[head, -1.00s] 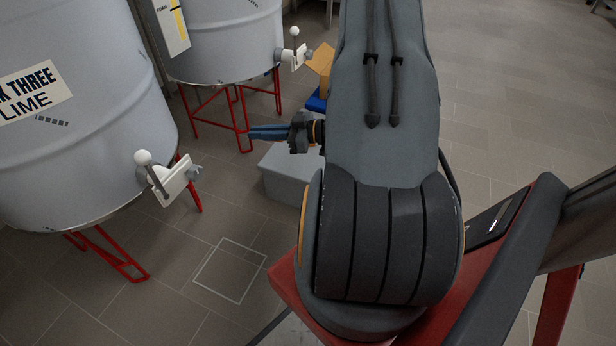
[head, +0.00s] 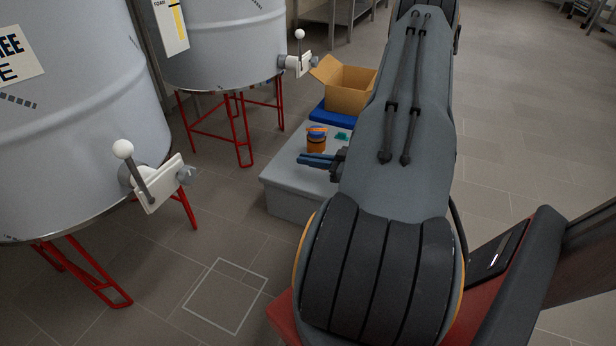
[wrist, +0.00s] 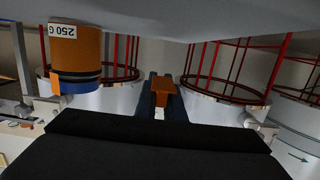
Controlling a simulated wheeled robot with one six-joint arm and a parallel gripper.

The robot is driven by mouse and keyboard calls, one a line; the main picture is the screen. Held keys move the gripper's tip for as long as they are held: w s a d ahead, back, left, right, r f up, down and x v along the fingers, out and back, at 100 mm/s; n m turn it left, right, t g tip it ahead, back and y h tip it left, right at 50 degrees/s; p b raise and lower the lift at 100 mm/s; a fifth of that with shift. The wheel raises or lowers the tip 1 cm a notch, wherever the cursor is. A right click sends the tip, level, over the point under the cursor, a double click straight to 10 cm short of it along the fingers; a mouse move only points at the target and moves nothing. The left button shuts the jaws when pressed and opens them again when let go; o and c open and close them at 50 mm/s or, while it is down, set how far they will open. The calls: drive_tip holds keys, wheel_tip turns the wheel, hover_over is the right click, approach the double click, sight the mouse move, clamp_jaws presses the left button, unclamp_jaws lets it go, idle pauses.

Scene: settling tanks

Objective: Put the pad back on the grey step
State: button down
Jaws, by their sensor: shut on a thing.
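The grey step (head: 290,201) is a low grey block on the floor in the middle of the head view. Its top (wrist: 210,16) fills the upper edge of the wrist view, which looks upside down. My gripper (head: 302,159) shows at the front left part of the step. In the wrist view its blue fingers (wrist: 162,92) are shut on a small orange piece, which I take as the pad (wrist: 162,85). A gap shows between the pad and the step's top. The pad is hidden in the head view.
An orange jar (head: 316,144) with a blue band stands on the step close behind my gripper, and shows in the wrist view (wrist: 76,50). A teal piece (head: 342,135) lies beyond it. Behind are a blue platform (head: 330,117) and an open carton (head: 350,92). Tanks with valves stand left.

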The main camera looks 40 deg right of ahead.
sight(308, 176)
drive_tip(key=shift+f+b, duration=1.3)
drive_tip(key=shift+f, duration=1.3)
drive_tip(key=c, duration=1.9)
unclamp_jaws()
drive_tip(key=shift+f, duration=0.15)
drive_tip(key=shift+o, duration=0.2)
drive_tip(key=shift+s+r, duration=0.1)
drive_tip(key=shift+r, duration=0.1)
drive_tip(key=p+v, duration=0.4)
drive_tip(key=v, duration=0.7)
drive_tip(key=shift+s+d+p, duration=0.25)
drive_tip(key=shift+s+p, duration=0.1)
